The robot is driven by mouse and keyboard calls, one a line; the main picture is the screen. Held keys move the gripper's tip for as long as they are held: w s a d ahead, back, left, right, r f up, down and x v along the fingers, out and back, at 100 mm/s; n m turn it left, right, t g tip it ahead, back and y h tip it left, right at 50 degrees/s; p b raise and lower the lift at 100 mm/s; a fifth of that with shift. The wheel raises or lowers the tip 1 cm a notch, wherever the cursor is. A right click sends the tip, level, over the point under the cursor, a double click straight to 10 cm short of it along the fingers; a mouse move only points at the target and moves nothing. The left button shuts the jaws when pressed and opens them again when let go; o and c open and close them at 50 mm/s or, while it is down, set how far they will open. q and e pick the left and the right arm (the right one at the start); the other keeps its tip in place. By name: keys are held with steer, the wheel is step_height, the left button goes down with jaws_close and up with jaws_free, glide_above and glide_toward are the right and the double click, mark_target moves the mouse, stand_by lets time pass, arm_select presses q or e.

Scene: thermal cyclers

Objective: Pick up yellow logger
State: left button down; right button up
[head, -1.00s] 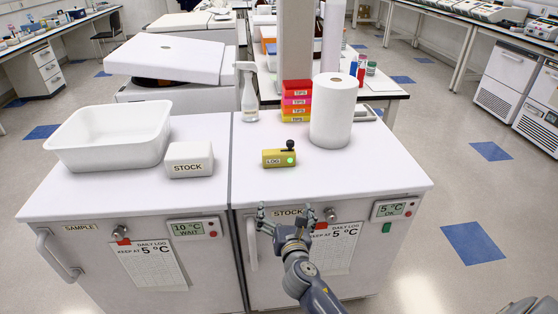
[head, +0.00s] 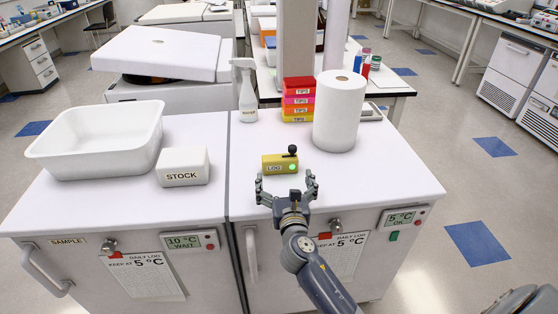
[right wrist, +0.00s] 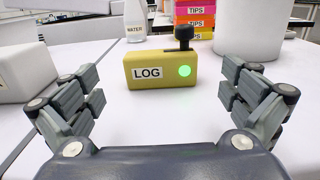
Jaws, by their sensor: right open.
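The yellow logger (head: 275,165) is a small box with a LOG label, a green light and a black knob on top. It stands on the white top of the right-hand cabinet. My right gripper (head: 287,182) is open and empty, just in front of the logger on its near side. In the right wrist view the logger (right wrist: 160,69) sits ahead, centred between the spread fingers (right wrist: 166,95), apart from them. My left gripper is not in view.
A white STOCK box (head: 183,167) and a white tub (head: 98,140) stand to the left. Behind the logger are a spray bottle (head: 247,95), stacked tip boxes (head: 298,100) and a white roll (head: 339,112). The top right of the logger is clear.

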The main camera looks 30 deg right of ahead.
mark_target(281, 162)
steer(key=x, duration=0.3)
steer(key=shift+w+r, duration=0.1)
steer(key=shift+r, duration=0.15)
steer(key=shift+w+d, duration=0.1)
steer(key=shift+w, duration=0.15)
steer(key=shift+w+d+f, duration=0.15)
steer(key=shift+w, duration=0.2)
steer(key=x, duration=0.4)
steer(key=shift+w+f+b, duration=0.1)
steer(key=shift+f+b, duration=0.1)
steer(key=shift+b, duration=0.1)
steer(key=shift+w, duration=0.15)
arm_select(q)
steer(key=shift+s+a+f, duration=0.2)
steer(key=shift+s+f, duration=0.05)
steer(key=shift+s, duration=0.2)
arm_select(e)
steer(key=c, duration=0.9)
